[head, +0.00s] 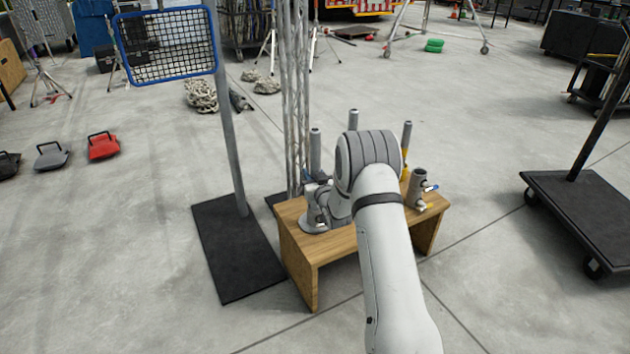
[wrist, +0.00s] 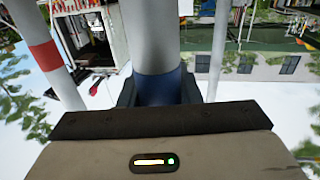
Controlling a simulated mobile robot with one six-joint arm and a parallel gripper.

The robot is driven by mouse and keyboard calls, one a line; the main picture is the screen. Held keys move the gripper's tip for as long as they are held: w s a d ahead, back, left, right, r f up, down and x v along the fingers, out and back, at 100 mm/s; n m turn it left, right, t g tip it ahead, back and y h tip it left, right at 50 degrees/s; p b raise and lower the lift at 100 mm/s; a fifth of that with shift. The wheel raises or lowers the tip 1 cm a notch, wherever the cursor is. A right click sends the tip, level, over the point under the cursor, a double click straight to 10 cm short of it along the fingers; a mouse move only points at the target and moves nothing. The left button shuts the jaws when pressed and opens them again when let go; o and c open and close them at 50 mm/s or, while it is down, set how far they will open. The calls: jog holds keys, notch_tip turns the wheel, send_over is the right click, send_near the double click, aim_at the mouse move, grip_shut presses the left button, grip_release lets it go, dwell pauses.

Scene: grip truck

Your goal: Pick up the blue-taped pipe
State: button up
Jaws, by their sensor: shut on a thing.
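The blue-taped pipe (wrist: 155,35) is a grey upright tube in the middle of the wrist view, with a blue band (wrist: 160,78) low on it. My gripper (wrist: 160,93) is shut around it at the band, a dark finger on each side. In the head view a grey pipe (head: 315,150) stands at the left of the wooden table, with a bit of blue beside my wrist; it appears to be the held one. My arm hides most of the grip there. Whether the pipe's lower end touches the table cannot be seen.
The wooden table (head: 330,243) also bears a pipe at the back (head: 353,120), a yellow-banded pipe (head: 406,135) and a short pipe with small handles (head: 419,185). A truss post (head: 296,90) and a mesh-panel stand (head: 230,140) are close on the left. A dark cart (head: 590,215) is at right.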

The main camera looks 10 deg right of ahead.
grip_shut()
